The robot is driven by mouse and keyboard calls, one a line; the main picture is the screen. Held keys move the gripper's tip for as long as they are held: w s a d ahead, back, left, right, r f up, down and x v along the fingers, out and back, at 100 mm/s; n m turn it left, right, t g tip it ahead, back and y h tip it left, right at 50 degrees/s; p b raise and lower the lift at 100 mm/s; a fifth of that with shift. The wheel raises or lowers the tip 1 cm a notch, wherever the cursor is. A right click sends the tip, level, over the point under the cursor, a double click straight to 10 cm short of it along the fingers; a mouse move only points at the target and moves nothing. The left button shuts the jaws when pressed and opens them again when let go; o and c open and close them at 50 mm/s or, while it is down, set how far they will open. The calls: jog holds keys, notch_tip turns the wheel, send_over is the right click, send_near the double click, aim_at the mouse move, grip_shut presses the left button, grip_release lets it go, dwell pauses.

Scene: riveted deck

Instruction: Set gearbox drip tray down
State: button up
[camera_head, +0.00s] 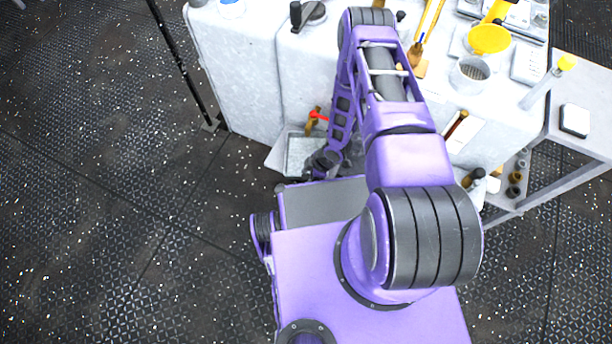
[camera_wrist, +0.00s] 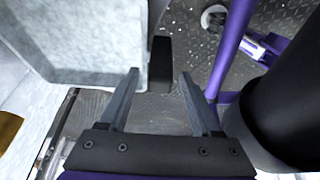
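A shallow light-grey tray (camera_head: 298,155), which looks like the drip tray, shows at the foot of the pale cabinet in the head view. My arm covers its right part, and I cannot tell what it rests on. My gripper (camera_head: 322,160) is low at the tray's right side, mostly hidden by my arm. A dark upright block (camera_wrist: 160,62) stands beyond the fingertips.
A pale speckled cabinet (camera_head: 243,85) stands close beside my gripper. A brown item with a red part (camera_head: 313,119) is by the tray. The worktop holds a yellow funnel (camera_head: 489,39) and a metal cup (camera_head: 469,74). The dark floor (camera_head: 110,190) at left is clear.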

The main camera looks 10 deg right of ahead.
jog(key=shift+r, duration=0.15)
jog(key=p+v, duration=0.2)
jog(key=v, duration=1)
dwell(0.3)
